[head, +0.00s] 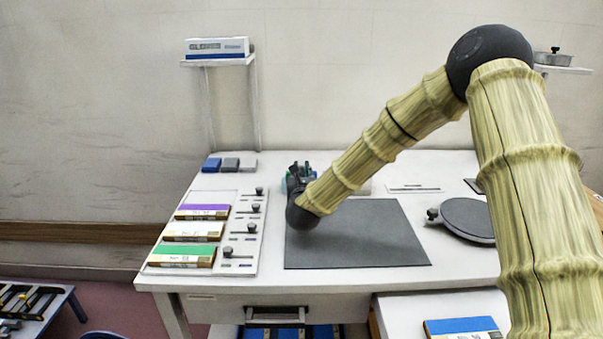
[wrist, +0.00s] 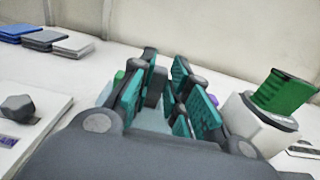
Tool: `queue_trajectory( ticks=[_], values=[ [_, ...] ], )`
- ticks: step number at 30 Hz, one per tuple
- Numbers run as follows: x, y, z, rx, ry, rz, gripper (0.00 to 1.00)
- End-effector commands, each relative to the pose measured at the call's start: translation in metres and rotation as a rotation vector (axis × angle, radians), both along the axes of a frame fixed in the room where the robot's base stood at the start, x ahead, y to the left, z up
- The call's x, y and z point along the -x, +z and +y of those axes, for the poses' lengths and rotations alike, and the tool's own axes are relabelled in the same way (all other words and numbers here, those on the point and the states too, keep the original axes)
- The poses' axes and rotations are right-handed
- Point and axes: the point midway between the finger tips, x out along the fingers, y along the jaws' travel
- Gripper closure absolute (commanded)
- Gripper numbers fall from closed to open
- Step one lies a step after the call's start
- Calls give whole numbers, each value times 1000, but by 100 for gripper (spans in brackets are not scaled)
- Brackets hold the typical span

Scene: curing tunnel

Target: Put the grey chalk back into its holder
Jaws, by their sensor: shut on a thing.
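My gripper (head: 299,172) is at the back of the white table, just beyond the dark mat, pointing away from me. In the wrist view its teal-padded fingers (wrist: 166,98) are closed on the grey chalk (wrist: 155,86), which shows only as a small grey piece between them. Pale, green and purple bits show around and behind the fingers, probably the chalk holder and other chalks. The fingers hide most of it, so I cannot tell whether the grey chalk touches the holder.
A white container with a green block (wrist: 283,92) stands close right of the fingers. Blue, grey and white blocks (head: 230,164) lie at the back left. A panel with knobs (head: 240,225) is at left, a round dark plate (head: 470,217) at right. The dark mat (head: 370,240) is clear.

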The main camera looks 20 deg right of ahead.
Motion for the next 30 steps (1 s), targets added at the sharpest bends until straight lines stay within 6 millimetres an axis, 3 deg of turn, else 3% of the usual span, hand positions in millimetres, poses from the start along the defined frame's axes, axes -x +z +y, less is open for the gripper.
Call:
queue_trajectory(
  ticks=[8, 9, 13, 23, 30],
  values=[
    [0, -1, 0, 0, 0, 0, 100],
    [0, -1, 0, 0, 0, 0, 80],
    [0, -1, 0, 0, 0, 0, 57],
    [0, 0, 0, -1, 0, 0, 57],
    [0, 12, 0, -2, 0, -2, 57]
  ],
)
